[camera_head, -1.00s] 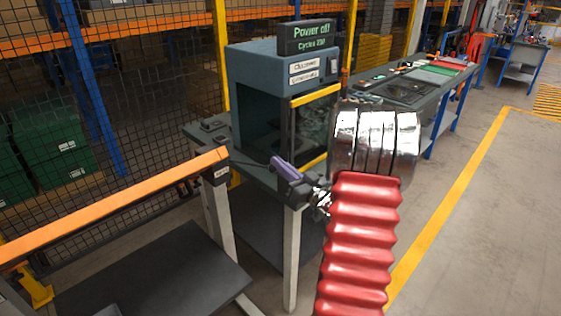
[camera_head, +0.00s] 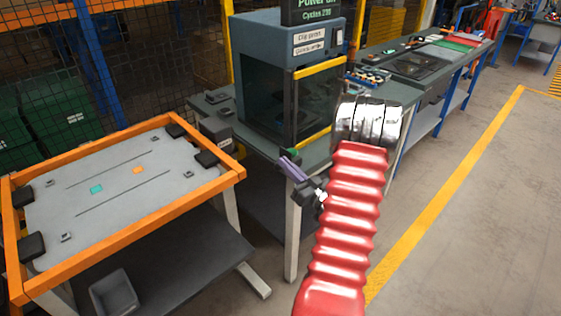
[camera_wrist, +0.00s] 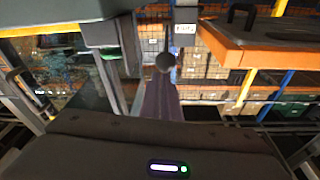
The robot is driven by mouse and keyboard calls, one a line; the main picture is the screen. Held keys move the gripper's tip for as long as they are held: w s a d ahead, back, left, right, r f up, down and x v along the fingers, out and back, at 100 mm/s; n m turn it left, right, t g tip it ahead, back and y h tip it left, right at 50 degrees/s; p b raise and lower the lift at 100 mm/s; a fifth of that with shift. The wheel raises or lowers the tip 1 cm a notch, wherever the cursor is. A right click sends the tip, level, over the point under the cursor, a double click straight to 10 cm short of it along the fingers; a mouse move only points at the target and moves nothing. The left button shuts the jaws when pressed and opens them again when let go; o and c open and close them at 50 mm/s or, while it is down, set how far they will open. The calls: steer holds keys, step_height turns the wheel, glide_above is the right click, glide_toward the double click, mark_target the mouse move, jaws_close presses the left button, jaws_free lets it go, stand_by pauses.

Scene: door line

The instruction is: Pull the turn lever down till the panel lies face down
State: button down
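The panel is a grey board (camera_head: 118,200) in an orange frame (camera_head: 100,284), at the left of the head view. It lies roughly level, and a face with small teal and orange parts shows upward. A dark pivot box (camera_head: 216,134) with a label stands at its right end. In the wrist view a dark round knob (camera_wrist: 165,61), seemingly the turn lever's, shows just beyond my fingertips; the lever's shaft is not clear. My gripper (camera_head: 287,163) has purple fingers that look closed together. In the head view a gap separates them from the pivot box, with nothing visibly held.
A blue-grey cabinet (camera_head: 283,45) with a yellow-edged door stands on a bench behind my gripper. A dark shelf (camera_head: 190,268) with a grey bin (camera_head: 113,294) is under the panel. A mesh fence stands behind. The floor (camera_head: 460,230) at right is clear.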

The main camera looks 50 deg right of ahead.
steer(key=shift+s+a+f, duration=0.1)
steer(key=shift+a+f, duration=0.1)
steer(key=shift+f, duration=0.4)
steer(key=shift+s+a+f, duration=0.1)
steer(key=shift+a+f, duration=0.1)
steer(key=shift+f, duration=0.4)
steer(key=shift+d+r, duration=0.1)
steer(key=shift+r, duration=0.05)
step_height(320, 180, up, 6)
steer(key=d, duration=0.1)
steer(key=s+a+f, duration=0.1)
steer(key=s+f, duration=0.4)
steer(key=s, duration=0.4)
steer(key=shift+a+f, duration=0.15)
